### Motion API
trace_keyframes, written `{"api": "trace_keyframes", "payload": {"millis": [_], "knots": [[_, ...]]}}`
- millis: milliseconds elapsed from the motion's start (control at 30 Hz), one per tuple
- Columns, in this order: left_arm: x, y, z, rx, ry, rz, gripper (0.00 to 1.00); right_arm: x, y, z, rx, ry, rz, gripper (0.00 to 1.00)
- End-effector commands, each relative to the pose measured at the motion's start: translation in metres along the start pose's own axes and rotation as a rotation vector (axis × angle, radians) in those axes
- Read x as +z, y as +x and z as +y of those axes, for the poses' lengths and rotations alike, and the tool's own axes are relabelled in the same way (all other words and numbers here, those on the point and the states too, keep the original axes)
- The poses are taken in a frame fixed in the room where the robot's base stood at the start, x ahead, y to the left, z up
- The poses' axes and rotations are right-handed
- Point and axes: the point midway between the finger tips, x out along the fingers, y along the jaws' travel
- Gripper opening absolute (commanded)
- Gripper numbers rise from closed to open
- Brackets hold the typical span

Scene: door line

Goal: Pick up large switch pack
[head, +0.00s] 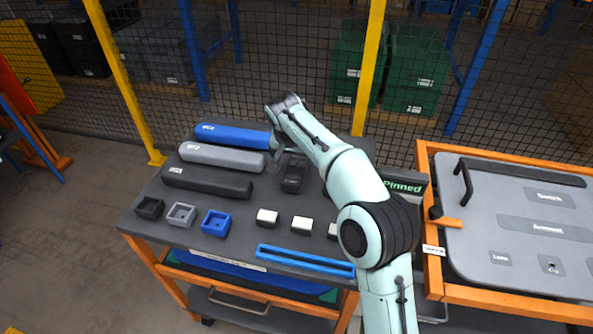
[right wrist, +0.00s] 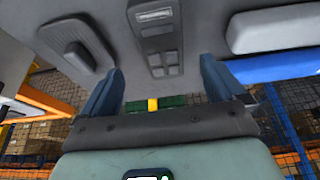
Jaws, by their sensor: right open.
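A dark switch pack (head: 293,174) lies on the grey cart top, just right of the long trim pieces. In the right wrist view the pack (right wrist: 158,42) shows several buttons and sits between and beyond my fingertips. My right gripper (head: 284,150) points down over the pack, partly hidden by its own wrist. Its two blue-grey fingers are spread wide in the right wrist view (right wrist: 160,82), with nothing held between them. I cannot tell the exact gap between the fingers and the pack. My left gripper is not in view.
Blue (head: 232,136), grey (head: 222,158) and black (head: 207,180) long trims lie left. Small square boxes (head: 181,214), white blocks (head: 267,216) and a blue tray (head: 305,260) lie in front. A panel in an orange frame (head: 436,270) stands right; mesh fence behind.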

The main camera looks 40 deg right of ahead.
Motion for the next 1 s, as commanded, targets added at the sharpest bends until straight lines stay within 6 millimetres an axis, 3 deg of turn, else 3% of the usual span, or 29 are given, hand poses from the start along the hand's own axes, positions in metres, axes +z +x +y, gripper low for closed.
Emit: {"api": "trace_keyframes", "payload": {"millis": [100, 367, 700, 1000], "knots": [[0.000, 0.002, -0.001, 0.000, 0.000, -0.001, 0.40, 0.000, 0.019, 0.000, 0.001, 0.000, -0.002, 0.96], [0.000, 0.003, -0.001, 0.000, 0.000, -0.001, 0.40, 0.000, 0.034, -0.001, -0.001, 0.000, -0.001, 0.96], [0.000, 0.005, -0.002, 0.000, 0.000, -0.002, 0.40, -0.001, 0.079, -0.002, -0.001, 0.000, 0.000, 0.96], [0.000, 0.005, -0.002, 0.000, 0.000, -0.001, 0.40, -0.002, 0.080, -0.003, -0.002, 0.000, 0.001, 0.96]]}}
